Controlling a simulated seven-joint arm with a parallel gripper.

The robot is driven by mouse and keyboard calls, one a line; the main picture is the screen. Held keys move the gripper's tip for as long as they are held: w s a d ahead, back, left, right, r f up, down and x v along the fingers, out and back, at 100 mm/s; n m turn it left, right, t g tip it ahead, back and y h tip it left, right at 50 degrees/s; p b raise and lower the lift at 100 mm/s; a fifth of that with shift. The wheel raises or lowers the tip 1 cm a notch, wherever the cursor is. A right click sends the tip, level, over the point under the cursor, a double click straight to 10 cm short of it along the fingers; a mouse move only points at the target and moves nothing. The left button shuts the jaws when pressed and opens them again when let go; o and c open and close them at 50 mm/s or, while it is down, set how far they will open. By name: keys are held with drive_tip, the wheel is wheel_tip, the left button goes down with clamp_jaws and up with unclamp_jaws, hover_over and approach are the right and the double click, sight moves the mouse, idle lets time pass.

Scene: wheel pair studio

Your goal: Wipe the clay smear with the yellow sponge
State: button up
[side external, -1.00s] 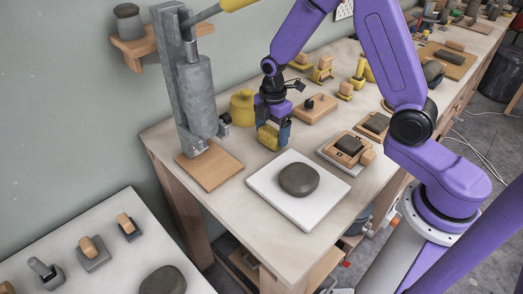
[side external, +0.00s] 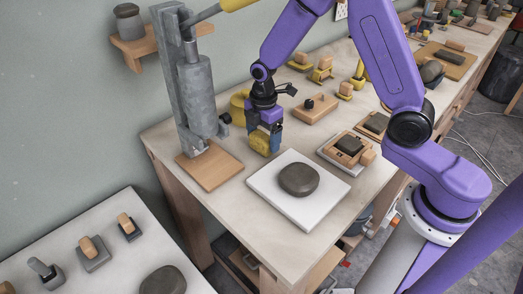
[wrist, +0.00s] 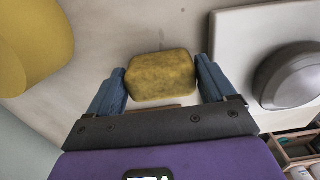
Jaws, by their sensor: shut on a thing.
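The yellow sponge (side external: 258,143) is held between the blue fingers of my gripper (side external: 266,140), low over the pale table beside the white slab. In the wrist view the sponge (wrist: 160,82) sits across the gap between the two fingers of my gripper (wrist: 158,74). I cannot tell whether its underside touches the table. Faint dark specks (wrist: 139,31) show on the table just beyond the sponge in the wrist view. I cannot tell whether they are the clay smear, and no clear smear shows in the side view.
The white slab (side external: 257,184) bears a dark round clay lump (side external: 298,180). A wooden board (side external: 213,170) lies below a grey upright press (side external: 199,95). A yellow rounded pot (side external: 238,103) stands close behind my gripper.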

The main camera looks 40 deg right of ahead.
drive_tip(key=shift+a, duration=0.1)
drive_tip(key=shift+s+a+f, duration=0.15)
drive_tip(key=shift+a+f, duration=0.05)
drive_tip(key=shift+a, duration=0.55)
drive_tip(key=shift+d+r, duration=0.15)
drive_tip(key=shift+r, duration=0.05)
idle(1.1)
drive_tip(key=shift+d+f, duration=0.15)
drive_tip(key=shift+d, duration=2.15)
drive_tip(key=shift+d, duration=0.1)
drive_tip(key=shift+d+r, duration=0.25)
drive_tip(key=shift+d, duration=0.25)
